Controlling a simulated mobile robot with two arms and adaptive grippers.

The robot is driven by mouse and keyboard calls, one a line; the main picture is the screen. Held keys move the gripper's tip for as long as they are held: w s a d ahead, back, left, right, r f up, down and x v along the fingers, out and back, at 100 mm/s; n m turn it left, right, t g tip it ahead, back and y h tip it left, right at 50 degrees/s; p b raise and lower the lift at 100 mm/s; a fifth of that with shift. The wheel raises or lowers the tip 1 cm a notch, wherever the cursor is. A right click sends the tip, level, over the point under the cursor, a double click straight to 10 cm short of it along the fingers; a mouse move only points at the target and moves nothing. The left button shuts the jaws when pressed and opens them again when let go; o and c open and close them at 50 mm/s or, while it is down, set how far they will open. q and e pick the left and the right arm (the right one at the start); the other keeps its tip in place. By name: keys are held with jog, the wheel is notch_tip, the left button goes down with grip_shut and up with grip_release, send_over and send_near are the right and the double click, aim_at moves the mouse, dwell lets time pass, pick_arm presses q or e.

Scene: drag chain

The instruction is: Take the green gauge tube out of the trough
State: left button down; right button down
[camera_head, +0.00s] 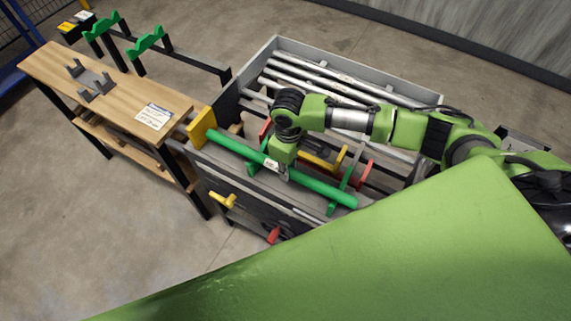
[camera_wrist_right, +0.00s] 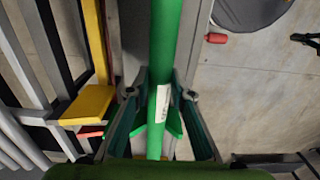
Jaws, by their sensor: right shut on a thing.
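The long green gauge tube (camera_head: 322,190) lies slantwise along the near side of the grey trough (camera_head: 275,45) in the head view. A small white label sits near its middle. Green brackets (camera_head: 337,188) show at the tube; I cannot tell whether it rests on them or hangs just above. My right gripper (camera_head: 279,174) reaches down onto the tube's middle and is shut on it. In the right wrist view the fingers (camera_wrist_right: 162,120) stand on both sides of the tube (camera_wrist_right: 165,35), by the label. My left gripper is not in view.
Several grey bars (camera_head: 320,80) lie in the trough behind the tube. Yellow stops (camera_head: 202,127) and a red part (camera_head: 364,172) stand close by. A wooden bench (camera_head: 125,90) with a grey cradle (camera_head: 90,82) is at left; green V-shaped rests (camera_head: 146,40) stand behind it.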

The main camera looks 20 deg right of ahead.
jog(key=c, duration=1.7)
grip_release()
notch_tip(320, 180, up, 12)
